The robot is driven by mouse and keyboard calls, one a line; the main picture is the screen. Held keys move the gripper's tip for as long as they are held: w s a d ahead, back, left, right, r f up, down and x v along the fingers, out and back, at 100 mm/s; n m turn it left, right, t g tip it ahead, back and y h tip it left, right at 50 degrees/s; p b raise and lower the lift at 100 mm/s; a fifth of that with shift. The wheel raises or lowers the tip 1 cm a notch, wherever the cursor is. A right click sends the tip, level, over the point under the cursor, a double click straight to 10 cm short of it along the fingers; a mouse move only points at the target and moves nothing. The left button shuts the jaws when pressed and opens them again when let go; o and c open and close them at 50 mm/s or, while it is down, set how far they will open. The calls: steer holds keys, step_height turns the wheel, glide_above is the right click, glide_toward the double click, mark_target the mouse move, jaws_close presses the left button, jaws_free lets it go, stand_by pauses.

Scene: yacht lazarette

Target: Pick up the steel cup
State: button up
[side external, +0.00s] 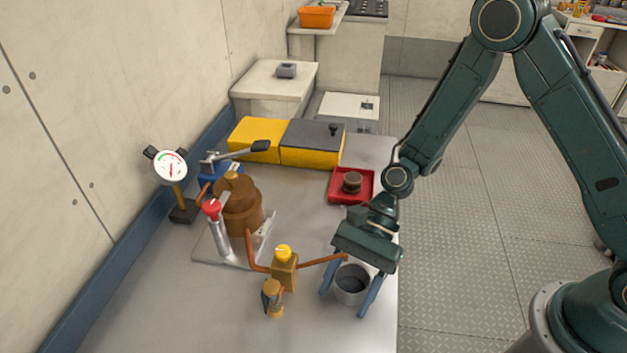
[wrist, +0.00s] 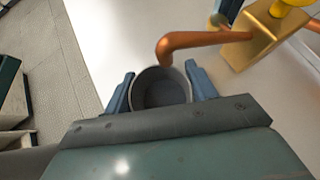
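The steel cup (side external: 350,285) is a grey, open-topped cup standing upright at the right front of the metal table. In the wrist view the cup (wrist: 160,88) sits between the two blue fingers, with its near side hidden by my gripper body. My gripper (side external: 352,296) points down around the cup, one finger on each side. The fingers are spread, and small gaps seem to show between them and the cup wall. The end of a copper spout (side external: 325,261) reaches over the cup rim; it also shows in the wrist view (wrist: 190,40).
A brass valve block (side external: 284,272) with a yellow knob stands left of the cup, joined to a copper boiler (side external: 240,207). A red tray (side external: 340,199) with a dark round part lies behind. A yellow box (side external: 255,140) stands farther back. The table's right edge is close to the cup.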

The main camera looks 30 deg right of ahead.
mark_target(349, 277)
steer(key=c, duration=0.6)
steer(key=shift+r, duration=0.2)
steer(key=shift+c, duration=0.2)
steer(key=shift+r, duration=1.7)
steer(key=w+d, duration=0.2)
steer(key=d, duration=0.3)
steer(key=w+d, duration=0.2)
steer(key=d, duration=0.4)
steer(key=w+d, duration=0.3)
steer(key=d, duration=0.2)
steer(key=shift+d+f, duration=0.15)
steer(key=shift+d, duration=0.15)
